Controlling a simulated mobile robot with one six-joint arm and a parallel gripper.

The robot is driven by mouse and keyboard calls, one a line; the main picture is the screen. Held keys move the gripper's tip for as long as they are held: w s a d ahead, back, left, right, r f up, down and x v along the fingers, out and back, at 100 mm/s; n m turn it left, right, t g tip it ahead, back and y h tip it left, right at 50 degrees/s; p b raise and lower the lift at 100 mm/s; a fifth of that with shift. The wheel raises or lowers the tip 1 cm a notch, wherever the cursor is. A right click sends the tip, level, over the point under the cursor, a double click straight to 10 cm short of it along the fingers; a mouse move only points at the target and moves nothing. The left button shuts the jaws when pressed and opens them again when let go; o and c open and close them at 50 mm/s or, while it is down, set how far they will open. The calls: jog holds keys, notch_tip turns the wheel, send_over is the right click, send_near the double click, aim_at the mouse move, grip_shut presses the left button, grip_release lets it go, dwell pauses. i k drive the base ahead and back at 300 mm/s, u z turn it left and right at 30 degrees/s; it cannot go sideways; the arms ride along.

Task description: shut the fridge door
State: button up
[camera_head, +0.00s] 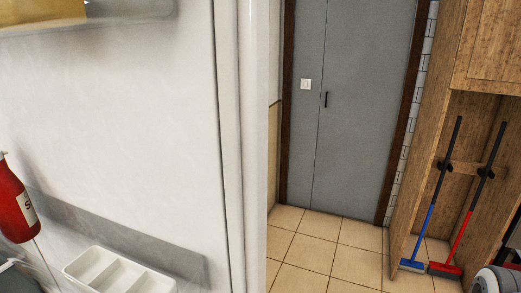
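No fridge can be made out for certain. A large white panel (110,110) fills the left half of the view, with rounded vertical edges (232,140) at its right side. I cannot tell whether it is the fridge door, a fridge side or a wall. A grey door (365,110) with a small dark handle stands shut in a dark brown frame at the back; it looks like a room door. My gripper is not in view.
A red bottle (14,205) and a white divided tray (118,275) are at lower left. A wooden cabinet (415,190) at right holds a blue broom (428,220) and a red broom (468,230). A rounded grey object (492,280) is at lower right. Tiled floor (325,250) is clear mid-view.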

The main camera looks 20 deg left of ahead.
aim_at(137, 130)
jog(key=u, duration=0.05)
jog(key=i, duration=1.85)
jog(key=u, duration=3.9)
jog(key=k, duration=0.65)
jog(key=i, duration=0.6)
jog(key=u, duration=0.1)
